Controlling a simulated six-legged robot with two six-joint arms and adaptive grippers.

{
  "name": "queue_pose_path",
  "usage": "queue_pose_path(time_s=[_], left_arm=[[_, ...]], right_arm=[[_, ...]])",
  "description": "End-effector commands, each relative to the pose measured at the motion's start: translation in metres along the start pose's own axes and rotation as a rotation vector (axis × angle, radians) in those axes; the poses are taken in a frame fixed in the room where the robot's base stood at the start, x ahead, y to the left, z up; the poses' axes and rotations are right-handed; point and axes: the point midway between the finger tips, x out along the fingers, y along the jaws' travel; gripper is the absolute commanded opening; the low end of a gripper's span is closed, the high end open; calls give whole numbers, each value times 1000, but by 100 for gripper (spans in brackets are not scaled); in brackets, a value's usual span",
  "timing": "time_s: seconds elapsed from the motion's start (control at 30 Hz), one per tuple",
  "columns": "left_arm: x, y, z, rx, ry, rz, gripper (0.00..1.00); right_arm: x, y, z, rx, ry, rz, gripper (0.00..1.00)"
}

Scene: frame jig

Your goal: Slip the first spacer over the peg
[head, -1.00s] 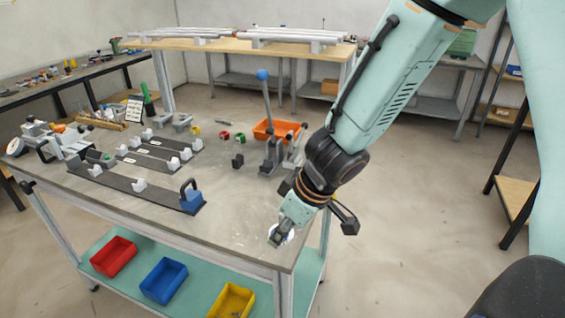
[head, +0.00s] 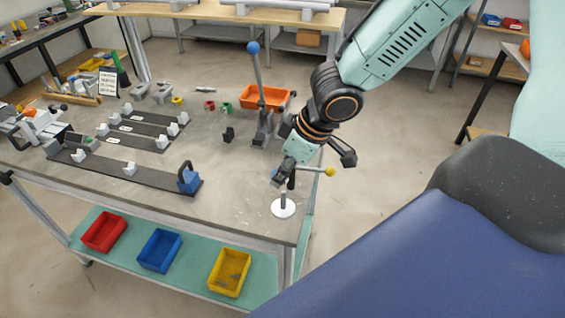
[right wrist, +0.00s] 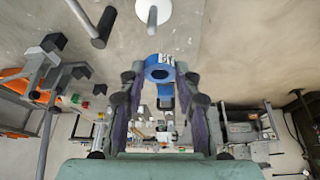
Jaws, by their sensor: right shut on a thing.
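The peg (head: 283,199) is a short grey post on a round white base (head: 283,209), upright near the table's front right corner. It also shows at the top of the right wrist view (right wrist: 152,18). My right gripper (head: 280,178) is just behind and above the peg in the head view. In the right wrist view its fingers (right wrist: 160,92) are shut on a blue ring-shaped spacer (right wrist: 157,71) with a white mark. The spacer looks apart from the peg; its height over the peg cannot be told. The gripper mostly hides the spacer in the head view. My left gripper is not in view.
A lever with a yellow ball (head: 330,172) stands close beside the gripper. A blue-knobbed lever press (head: 262,122) and an orange bin (head: 265,98) are farther back. Red (head: 209,105) and green (head: 227,107) rings lie on the table. Dark rails (head: 125,174) occupy the left.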

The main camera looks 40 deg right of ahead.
Motion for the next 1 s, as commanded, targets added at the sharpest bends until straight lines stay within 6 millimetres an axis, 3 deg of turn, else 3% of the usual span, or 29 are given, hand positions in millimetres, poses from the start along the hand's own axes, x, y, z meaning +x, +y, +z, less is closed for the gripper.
queue_pose_path(time_s=[1.0], left_arm=[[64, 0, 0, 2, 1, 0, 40]], right_arm=[[61, 4, 21, 0, 0, 3, 10]])
